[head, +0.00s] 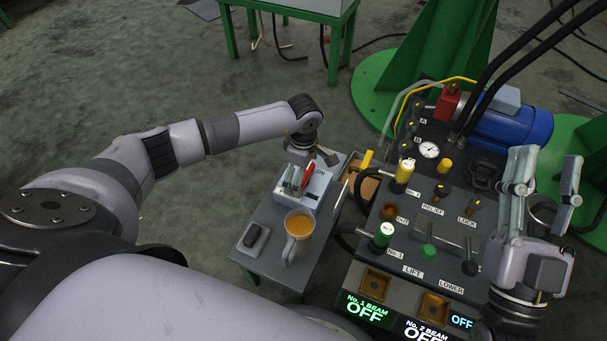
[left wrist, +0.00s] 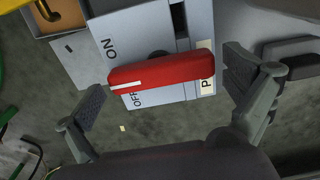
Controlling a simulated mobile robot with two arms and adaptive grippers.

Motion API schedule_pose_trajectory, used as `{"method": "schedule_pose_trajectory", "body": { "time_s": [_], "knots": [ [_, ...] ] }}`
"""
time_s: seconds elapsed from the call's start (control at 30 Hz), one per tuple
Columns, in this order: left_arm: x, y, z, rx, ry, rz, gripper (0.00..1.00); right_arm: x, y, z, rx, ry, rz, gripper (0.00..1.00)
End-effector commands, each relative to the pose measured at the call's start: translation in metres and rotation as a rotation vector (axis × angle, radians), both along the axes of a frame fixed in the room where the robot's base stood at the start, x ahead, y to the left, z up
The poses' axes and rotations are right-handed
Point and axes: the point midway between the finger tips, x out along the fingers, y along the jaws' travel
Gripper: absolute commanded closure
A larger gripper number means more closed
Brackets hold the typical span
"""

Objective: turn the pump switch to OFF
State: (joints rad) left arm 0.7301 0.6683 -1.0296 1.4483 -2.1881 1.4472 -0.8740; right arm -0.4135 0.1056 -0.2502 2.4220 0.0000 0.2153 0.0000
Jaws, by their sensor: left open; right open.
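The pump switch is a grey-blue box (head: 316,190) on a small side table, with a red handle (head: 307,173). In the left wrist view the red handle (left wrist: 180,72) lies across the box face. Its white-striped end points left, just beside the OFF label (left wrist: 134,98); the ON label (left wrist: 111,48) is farther up. My left gripper (head: 293,183) is over the switch, open, with one finger on each side of the handle and visible gaps to it. My right gripper (head: 546,170) is open and empty above the right side of the control panel.
A cup of orange liquid (head: 298,226) and a small dark object on a pad (head: 252,238) share the side table (head: 270,266) near the switch. A panel (head: 440,195) with levers, knobs and a gauge stands to the right. A blue motor (head: 512,127) sits behind it.

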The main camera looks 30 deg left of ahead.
Motion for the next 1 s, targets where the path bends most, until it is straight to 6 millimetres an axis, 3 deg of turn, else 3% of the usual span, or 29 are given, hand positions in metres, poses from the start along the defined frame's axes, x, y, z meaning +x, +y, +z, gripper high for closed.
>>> {"method": "schedule_pose_trajectory", "body": {
  "time_s": [0.3,0.83,1.0],
  "knots": [
    [-0.0001,-0.0002,-0.0022,0.000,0.000,0.000,0.00,-0.0022,-0.0002,0.0030,0.006,-0.019,0.001,0.58],
    [-0.0001,-0.0002,-0.0020,0.000,0.000,0.000,0.35,-0.0019,-0.0002,0.0026,0.006,-0.017,0.000,0.58],
    [-0.0001,-0.0002,-0.0017,0.000,0.000,0.005,0.36,-0.0016,-0.0001,0.0026,0.005,-0.014,0.001,0.58]
  ]
}}
